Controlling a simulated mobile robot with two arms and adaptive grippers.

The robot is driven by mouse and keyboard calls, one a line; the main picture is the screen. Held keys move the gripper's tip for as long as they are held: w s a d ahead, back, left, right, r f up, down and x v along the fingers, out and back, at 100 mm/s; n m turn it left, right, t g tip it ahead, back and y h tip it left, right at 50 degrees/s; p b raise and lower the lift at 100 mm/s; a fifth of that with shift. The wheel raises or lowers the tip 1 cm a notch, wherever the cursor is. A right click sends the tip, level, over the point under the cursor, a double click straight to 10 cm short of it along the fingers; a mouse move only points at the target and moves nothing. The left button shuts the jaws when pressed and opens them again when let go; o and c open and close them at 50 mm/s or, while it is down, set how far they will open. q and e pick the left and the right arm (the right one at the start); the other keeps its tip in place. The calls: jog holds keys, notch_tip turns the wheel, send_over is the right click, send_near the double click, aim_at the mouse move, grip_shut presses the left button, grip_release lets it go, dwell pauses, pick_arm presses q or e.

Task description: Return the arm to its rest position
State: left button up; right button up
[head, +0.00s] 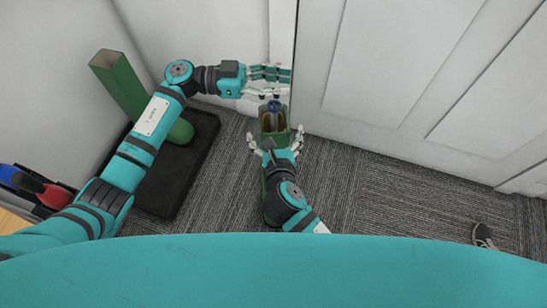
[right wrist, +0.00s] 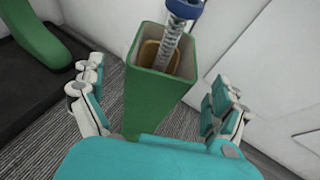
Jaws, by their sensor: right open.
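My left gripper (head: 272,81) is in front of the white wall, fingers pointing right. Its fingers look spread and I see nothing between them. My right gripper (head: 274,142) is open, its fingers on either side of a tall green square container (right wrist: 158,100). In the right wrist view, gaps show between the container and the right gripper's fingers (right wrist: 160,98). A blue-topped, clear ribbed item (right wrist: 177,35) stands in the container, beside a brown inner part (right wrist: 157,55). The container's lower part is partly hidden by my right arm in the head view.
A second green container (head: 122,85) leans over a black tray (head: 205,135) on the left. Blue and red items (head: 55,196) are at the left edge. A white panelled door (head: 400,75) closes off the back. A dark shoe (head: 483,236) is at right. Grey carpet (head: 385,205) is clear between.

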jog(key=v, duration=0.6)
jog(key=shift+s, duration=0.4)
jog(key=shift+r, duration=0.1)
